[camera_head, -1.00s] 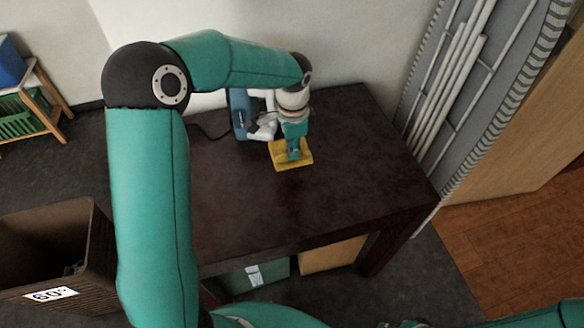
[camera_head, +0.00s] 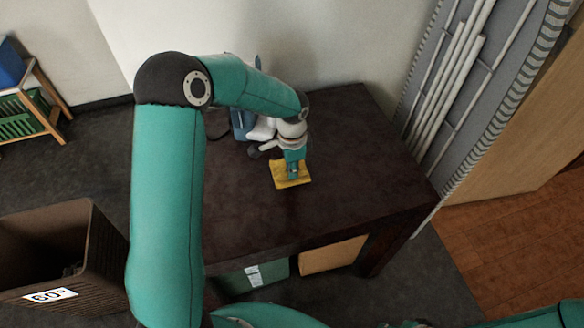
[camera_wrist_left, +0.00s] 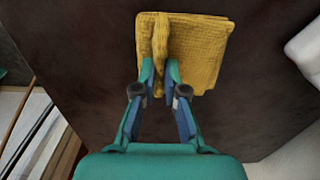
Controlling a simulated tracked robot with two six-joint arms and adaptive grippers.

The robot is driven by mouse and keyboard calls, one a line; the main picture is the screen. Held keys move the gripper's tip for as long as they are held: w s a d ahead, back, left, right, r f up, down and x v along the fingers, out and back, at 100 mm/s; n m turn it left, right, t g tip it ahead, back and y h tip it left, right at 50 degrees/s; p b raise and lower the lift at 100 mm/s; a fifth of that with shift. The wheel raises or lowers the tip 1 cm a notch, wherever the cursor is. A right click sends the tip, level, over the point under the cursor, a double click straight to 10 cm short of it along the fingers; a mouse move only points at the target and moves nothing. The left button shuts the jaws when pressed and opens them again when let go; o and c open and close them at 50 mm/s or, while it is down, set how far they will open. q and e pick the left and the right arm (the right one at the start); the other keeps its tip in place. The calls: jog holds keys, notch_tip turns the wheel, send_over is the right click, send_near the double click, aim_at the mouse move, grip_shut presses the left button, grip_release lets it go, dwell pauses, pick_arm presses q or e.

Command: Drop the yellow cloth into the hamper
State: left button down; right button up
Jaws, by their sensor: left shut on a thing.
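The yellow cloth (camera_head: 284,181) is a folded square over the dark table, held at my left gripper (camera_head: 292,173). In the left wrist view the cloth (camera_wrist_left: 206,50) has a pinched ridge between the fingertips of my left gripper (camera_wrist_left: 160,75), which is shut on it. I cannot tell whether the cloth still touches the table. The hamper (camera_head: 100,262) is a brown open bin with a "60°" label at the lower left, apart from the table. My right gripper is not clearly seen.
The dark table (camera_head: 350,150) has clear space right of the cloth. A blue and white appliance (camera_head: 240,122) stands behind my left arm. Green and tan boxes (camera_head: 332,256) sit under the table. A wooden shelf (camera_head: 45,105) is at far left.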

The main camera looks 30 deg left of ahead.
pick_arm(q)
jog(key=c, duration=1.2)
grip_release()
jog(key=shift+c, duration=0.2)
